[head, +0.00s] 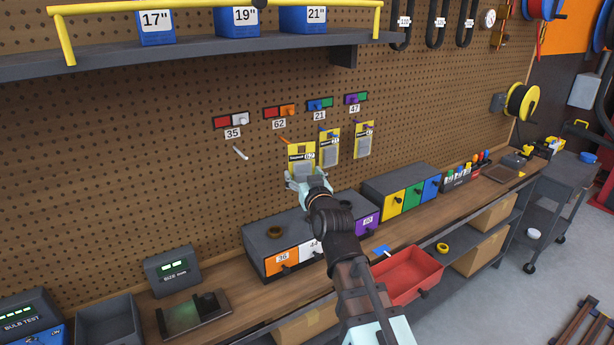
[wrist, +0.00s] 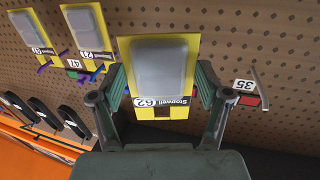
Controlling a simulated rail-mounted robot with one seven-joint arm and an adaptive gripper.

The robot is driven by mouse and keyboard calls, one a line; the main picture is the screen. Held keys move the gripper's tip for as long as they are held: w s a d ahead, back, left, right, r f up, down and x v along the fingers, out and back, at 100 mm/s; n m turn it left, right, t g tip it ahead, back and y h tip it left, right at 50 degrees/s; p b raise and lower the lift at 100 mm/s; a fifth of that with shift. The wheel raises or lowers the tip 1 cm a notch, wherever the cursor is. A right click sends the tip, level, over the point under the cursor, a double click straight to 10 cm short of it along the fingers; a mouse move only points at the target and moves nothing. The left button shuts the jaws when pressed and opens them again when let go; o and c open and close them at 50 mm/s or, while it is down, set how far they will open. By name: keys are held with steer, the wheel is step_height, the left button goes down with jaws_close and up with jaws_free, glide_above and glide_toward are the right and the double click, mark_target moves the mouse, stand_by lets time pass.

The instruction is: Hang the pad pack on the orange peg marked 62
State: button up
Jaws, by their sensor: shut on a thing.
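The pad pack (head: 301,155) is a yellow card with a grey pad, printed Stopwell and 62. My gripper (head: 307,175) is shut on it, with one finger on each side in the wrist view, where the pack (wrist: 158,65) appears upside down. The pack is close to the pegboard, just below the 62 label (head: 279,124). The orange peg (head: 284,139) shows just above the pack's upper left edge. I cannot tell whether the peg passes through the card's hole; in the wrist view the pack hides that peg.
Similar packs hang to the right, one under label 21 (head: 330,147) and one under label 47 (head: 364,140). A bare white peg (head: 240,153) sits under label 35 at left. A grey drawer unit (head: 279,245) stands below, and an open red drawer (head: 408,277) juts out.

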steer(key=w+a+f+p, duration=0.1)
steer(key=w+a+p, duration=0.1)
steer(key=w+a, duration=0.2)
steer(key=shift+w, duration=0.9)
steer(key=shift+f, duration=0.1)
stand_by(0.8)
steer(key=o, duration=1.3)
steer(key=shift+c, duration=0.2)
steer(key=shift+s+d, duration=0.1)
